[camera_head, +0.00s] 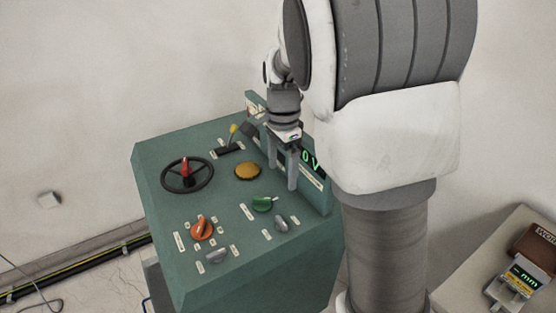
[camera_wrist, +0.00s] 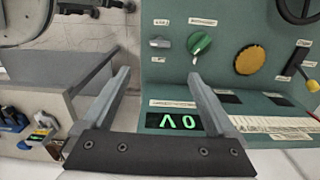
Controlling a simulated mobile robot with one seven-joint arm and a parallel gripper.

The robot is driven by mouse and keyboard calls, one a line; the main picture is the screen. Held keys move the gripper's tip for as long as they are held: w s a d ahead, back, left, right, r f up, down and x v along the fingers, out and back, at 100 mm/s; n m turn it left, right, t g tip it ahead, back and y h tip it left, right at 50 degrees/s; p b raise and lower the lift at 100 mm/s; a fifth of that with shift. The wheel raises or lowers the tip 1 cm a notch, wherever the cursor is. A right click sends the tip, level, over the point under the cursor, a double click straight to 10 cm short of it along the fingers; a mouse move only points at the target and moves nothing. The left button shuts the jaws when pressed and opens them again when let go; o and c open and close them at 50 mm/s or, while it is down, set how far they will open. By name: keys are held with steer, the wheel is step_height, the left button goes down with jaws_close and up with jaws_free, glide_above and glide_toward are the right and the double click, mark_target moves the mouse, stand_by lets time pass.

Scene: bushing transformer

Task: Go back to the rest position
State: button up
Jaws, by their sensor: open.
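My gripper (camera_head: 283,170) hangs over the right back part of the green control console (camera_head: 165,240), in front of its upright display panel. Its two fingers are apart and nothing is between them. In the wrist view my gripper (camera_wrist: 160,95) also shows open, with the fingers spread in front of the console face. The digital display (camera_wrist: 175,121) reads 0 V and glows green. The green knob (camera_wrist: 199,43) lies beyond the fingertips, apart from them. The head view also shows the green knob (camera_head: 263,204) in front of my gripper.
The console carries a black handwheel (camera_head: 187,175), a yellow button (camera_head: 247,171), an orange knob (camera_head: 202,230), grey knobs (camera_head: 216,255) and a yellow-tipped lever (camera_head: 233,131). A side table (camera_head: 470,262) with devices stands at the right. A cable duct (camera_head: 90,262) runs along the left wall.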

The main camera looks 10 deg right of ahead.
steer(key=s+r+n+t, duration=0.2)
steer(key=s+r+n, duration=0.2)
steer(key=s+n, duration=0.3)
steer(key=s+r+n+t, duration=0.3)
steer(key=s+r+n, duration=0.2)
steer(key=s, duration=0.9)
steer(key=n, duration=0.2)
steer(key=shift+r+n+t, duration=0.2)
steer(key=shift+n+t, duration=0.1)
steer(key=shift+o, duration=0.3)
